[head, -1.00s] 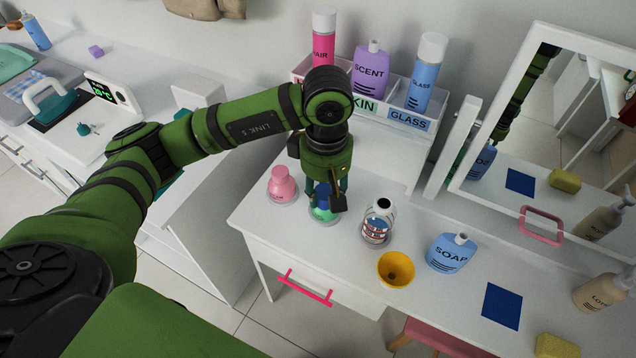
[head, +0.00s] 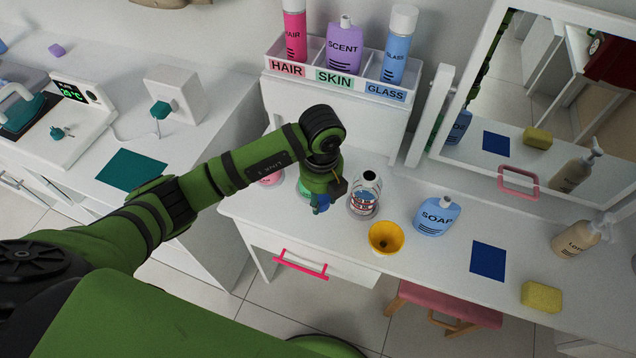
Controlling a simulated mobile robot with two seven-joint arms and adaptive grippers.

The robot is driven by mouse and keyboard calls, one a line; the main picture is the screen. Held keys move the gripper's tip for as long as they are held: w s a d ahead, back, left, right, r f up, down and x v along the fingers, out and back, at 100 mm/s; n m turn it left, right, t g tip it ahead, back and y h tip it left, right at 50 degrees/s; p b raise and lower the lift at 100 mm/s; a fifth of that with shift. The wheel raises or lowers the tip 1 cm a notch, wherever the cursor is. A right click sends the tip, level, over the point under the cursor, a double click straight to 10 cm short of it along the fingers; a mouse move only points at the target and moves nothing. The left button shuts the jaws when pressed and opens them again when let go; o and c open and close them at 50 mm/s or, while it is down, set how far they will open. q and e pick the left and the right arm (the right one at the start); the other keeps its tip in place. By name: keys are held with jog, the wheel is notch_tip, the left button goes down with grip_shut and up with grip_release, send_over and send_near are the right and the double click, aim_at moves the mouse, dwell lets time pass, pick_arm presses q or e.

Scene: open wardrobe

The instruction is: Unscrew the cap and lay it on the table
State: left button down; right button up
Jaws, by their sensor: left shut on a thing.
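My left gripper (head: 320,205) is shut on a small blue piece, which looks like the cap (head: 321,201). It is in front of a green bottle (head: 303,193) on the white table (head: 335,232), at the table's front left. The gripper and arm hide most of that bottle, including its top. A pink bottle (head: 271,179) stands left of it, mostly behind my arm. To the right stands a clear bottle with a red and blue label (head: 362,203) and a dark open mouth. My right gripper is not in view.
A yellow funnel-like cup (head: 386,238), a blue soap bottle (head: 435,216), a blue mat (head: 488,261), a lotion bottle (head: 578,238) and a yellow sponge (head: 541,296) are to the right. A labelled rack (head: 330,76) and mirror (head: 545,100) stand behind.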

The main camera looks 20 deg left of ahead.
aim_at(321, 211)
pick_arm(q)
jog(key=f+n, duration=0.1)
jog(key=n, duration=0.3)
jog(key=f+n, duration=0.1)
jog(key=n, duration=0.1)
jog(key=shift+s+d+f, duration=0.2)
jog(key=shift+s+f, duration=0.15)
jog(key=n, duration=0.1)
jog(key=f+n, duration=0.1)
jog(key=shift+s+n, duration=0.15)
jog(key=shift+n, duration=0.15)
jog(key=shift+f, duration=0.45)
notch_tip(321, 211, down, 6)
jog(key=b, duration=0.5)
jog(key=shift+r+b, duration=0.1)
jog(key=shift+b, duration=0.3)
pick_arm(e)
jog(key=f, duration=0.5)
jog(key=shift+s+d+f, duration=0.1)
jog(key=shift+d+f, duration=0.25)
pick_arm(q)
jog(key=shift+c, duration=2.3)
grip_release()
jog(key=shift+r, duration=0.15)
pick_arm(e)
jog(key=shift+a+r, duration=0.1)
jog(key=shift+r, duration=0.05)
